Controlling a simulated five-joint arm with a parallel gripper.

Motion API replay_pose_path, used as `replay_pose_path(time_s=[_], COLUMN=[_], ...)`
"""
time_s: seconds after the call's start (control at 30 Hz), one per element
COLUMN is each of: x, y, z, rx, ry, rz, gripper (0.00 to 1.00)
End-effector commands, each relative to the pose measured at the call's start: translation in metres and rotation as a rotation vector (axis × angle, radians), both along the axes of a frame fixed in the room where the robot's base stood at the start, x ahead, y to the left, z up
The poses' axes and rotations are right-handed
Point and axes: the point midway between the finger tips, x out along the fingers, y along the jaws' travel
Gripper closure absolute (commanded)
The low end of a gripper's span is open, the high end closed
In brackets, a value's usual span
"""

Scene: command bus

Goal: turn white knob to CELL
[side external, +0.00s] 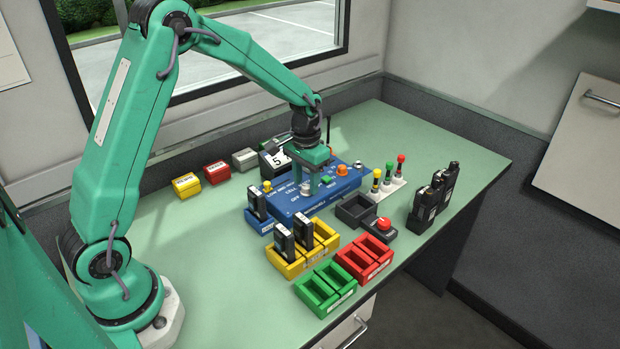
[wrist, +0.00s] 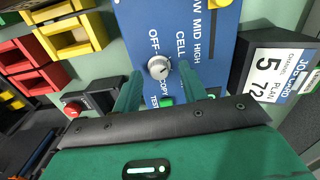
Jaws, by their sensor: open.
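A white knob (wrist: 158,67) sits on the blue panel (wrist: 140,20) in the wrist view, with the labels OFF, CELL and COPY around it. Its mark is too small for me to tell where it points. The knob also shows in the side view (side external: 305,190), close to my gripper. My gripper (wrist: 160,77) is open, with one green finger to the left of the knob and one to the right. The fingers appear apart from the knob. In the side view, my gripper (side external: 319,184) points down over the blue panel.
A green button (wrist: 167,101) is close under my gripper. A job-card block (wrist: 275,68) stands right of the panel. An orange knob (side external: 342,170), yellow trays (side external: 288,268), red trays (side external: 368,270) and a red button (side external: 384,224) are nearby. The table's left side is mostly clear.

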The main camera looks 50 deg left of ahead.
Motion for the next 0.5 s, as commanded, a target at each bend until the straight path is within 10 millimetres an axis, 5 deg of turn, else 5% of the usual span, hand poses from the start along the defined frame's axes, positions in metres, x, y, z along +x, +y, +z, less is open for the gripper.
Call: replay_pose_path(time_s=[0.5], x=[0.000], y=[0.001], z=[0.061], rx=[0.000], ry=[-0.002], rz=[0.001], gripper=[0.58])
